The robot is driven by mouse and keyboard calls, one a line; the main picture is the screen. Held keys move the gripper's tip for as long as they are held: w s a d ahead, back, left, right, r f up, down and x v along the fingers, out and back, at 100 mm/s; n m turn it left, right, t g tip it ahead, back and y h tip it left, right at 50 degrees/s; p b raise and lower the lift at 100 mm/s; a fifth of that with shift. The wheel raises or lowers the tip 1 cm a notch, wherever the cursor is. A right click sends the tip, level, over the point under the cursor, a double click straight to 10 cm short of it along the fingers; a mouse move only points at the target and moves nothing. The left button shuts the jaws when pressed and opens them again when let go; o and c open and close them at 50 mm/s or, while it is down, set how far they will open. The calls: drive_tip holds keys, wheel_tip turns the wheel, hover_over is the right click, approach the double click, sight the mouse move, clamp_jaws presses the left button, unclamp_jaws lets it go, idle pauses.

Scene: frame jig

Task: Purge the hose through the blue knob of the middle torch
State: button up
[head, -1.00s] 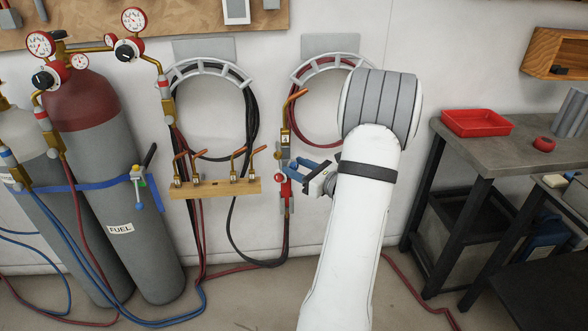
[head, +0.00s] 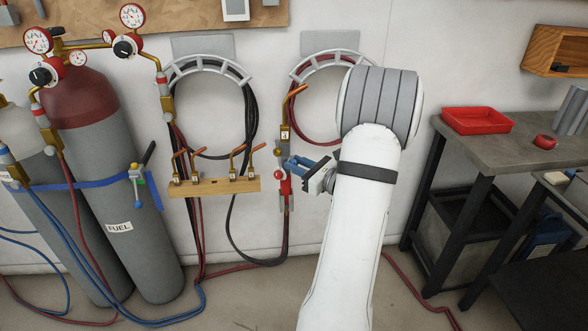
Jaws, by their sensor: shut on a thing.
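An upright torch (head: 286,132) with a copper tip hangs on the wall left of my arm. A red round knob (head: 279,175) and a red fitting (head: 285,187) show low on it. My gripper (head: 291,164), with blue fingers, reaches it from the right. It is shut at the torch's right side, just above the red fitting. The fingers hide most of what they hold; a blue knob cannot be told apart from the blue fingers. Several smaller torches (head: 240,160) stand on a wooden rack (head: 215,187) to the left.
Coiled hoses (head: 252,110) hang on wall hooks behind the torches. Gas cylinders (head: 90,165) with gauges (head: 131,16) stand at the left. Hoses lie on the floor. A bench (head: 480,150) with a red tray (head: 478,121) stands at the right.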

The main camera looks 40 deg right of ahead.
drive_tip(key=shift+n+b, duration=1.1)
drive_tip(key=shift+b, duration=0.05)
drive_tip(key=o, duration=1)
drive_tip(key=shift+s, duration=0.15)
drive_tip(key=v, duration=0.7)
drive_tip(key=shift+s, duration=0.3)
drive_tip(key=shift+d, duration=0.1)
